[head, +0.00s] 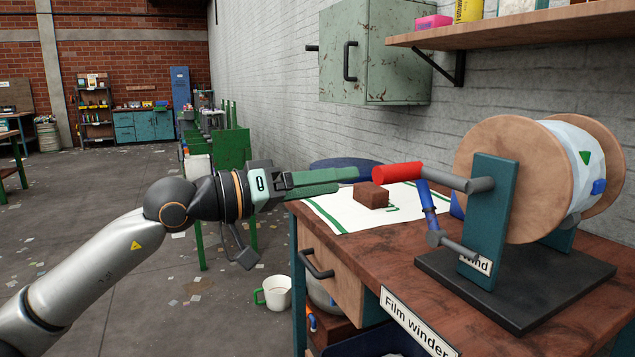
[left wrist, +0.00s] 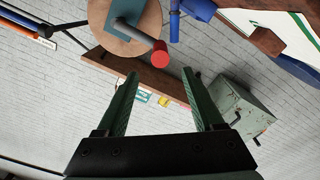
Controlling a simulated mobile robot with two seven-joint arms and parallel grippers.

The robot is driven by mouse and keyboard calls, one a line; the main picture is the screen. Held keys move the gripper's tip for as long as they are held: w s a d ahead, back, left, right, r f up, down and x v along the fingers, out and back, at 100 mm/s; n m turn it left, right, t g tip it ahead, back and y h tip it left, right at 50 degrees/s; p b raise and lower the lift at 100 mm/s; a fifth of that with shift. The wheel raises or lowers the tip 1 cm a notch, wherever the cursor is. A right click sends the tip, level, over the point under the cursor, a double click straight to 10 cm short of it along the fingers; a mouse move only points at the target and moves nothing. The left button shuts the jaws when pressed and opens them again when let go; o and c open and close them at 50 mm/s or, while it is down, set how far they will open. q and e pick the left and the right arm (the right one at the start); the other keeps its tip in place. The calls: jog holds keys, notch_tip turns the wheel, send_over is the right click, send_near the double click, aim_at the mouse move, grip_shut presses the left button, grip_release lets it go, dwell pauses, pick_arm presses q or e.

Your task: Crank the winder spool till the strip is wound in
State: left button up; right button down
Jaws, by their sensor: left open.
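The film winder stands on the workbench at right in the head view. Its spool (head: 510,178) has two wooden flanges with pale strip between them, marked with green and blue patches. A teal post (head: 490,225) with a "Wind" label stands before it. In the left wrist view the red handle (left wrist: 161,55) lies just beyond the gap between the fingertips (left wrist: 166,76). My right gripper is not in view.
On the workbench (head: 395,265) a brown block (head: 371,195) lies on a white green-edged cloth (head: 340,213). A shelf (head: 510,32) and a wall cabinet (head: 375,55) are above. A white mug (head: 277,293) is low, left of the drawer.

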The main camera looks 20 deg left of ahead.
pick_arm(q)
jog(key=shift+v, duration=1.05)
dwell(0.4)
